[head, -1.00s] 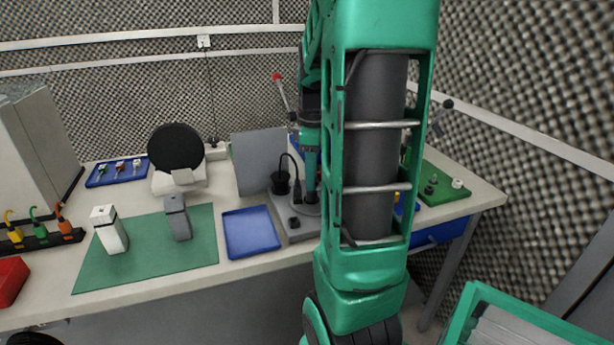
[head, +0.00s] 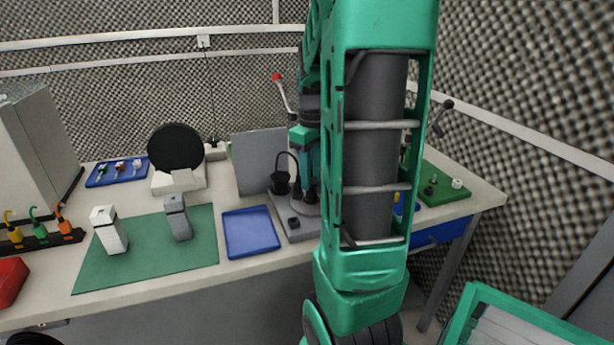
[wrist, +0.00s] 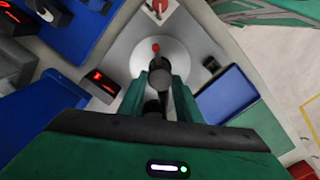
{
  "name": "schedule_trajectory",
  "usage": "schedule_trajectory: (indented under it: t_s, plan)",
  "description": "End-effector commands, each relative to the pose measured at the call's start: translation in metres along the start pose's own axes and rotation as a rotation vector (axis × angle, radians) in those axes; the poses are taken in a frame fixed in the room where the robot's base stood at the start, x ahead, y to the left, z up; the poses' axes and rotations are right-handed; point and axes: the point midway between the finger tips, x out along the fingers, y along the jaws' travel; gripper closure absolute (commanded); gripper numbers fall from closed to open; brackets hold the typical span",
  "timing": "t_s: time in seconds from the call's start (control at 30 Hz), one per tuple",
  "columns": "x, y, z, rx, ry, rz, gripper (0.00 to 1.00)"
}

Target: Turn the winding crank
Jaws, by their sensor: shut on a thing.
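The winding crank's station is a grey base plate (head: 296,231) on the table, partly hidden behind my arm in the head view. In the wrist view its pale round disc (wrist: 133,62) lies below my gripper. My gripper (wrist: 160,88) points down at it, its green fingers shut on a dark upright crank handle (wrist: 159,76). A small red knob (wrist: 155,47) shows just beyond the handle. In the head view my gripper (head: 308,185) is over the plate beside a small black bucket (head: 281,183) with a curved cord; the grip itself is too small to see there.
A blue tray (head: 250,250) lies left of the plate, and a grey upright panel (head: 258,160) stands behind. A green mat (head: 150,265) holds a white block (head: 109,230) and a grey block (head: 178,217). A green board (head: 447,188) with knobs lies to the right.

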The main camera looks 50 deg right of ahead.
Motion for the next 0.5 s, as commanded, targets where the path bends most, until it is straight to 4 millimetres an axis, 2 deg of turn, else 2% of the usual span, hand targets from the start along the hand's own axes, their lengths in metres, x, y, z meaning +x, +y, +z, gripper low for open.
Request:
schedule_trajectory:
  t_s: [0.5]
  plan:
    - [-0.0024, 0.0017, -0.0022, 0.255, 0.008, 0.005, 0.91]
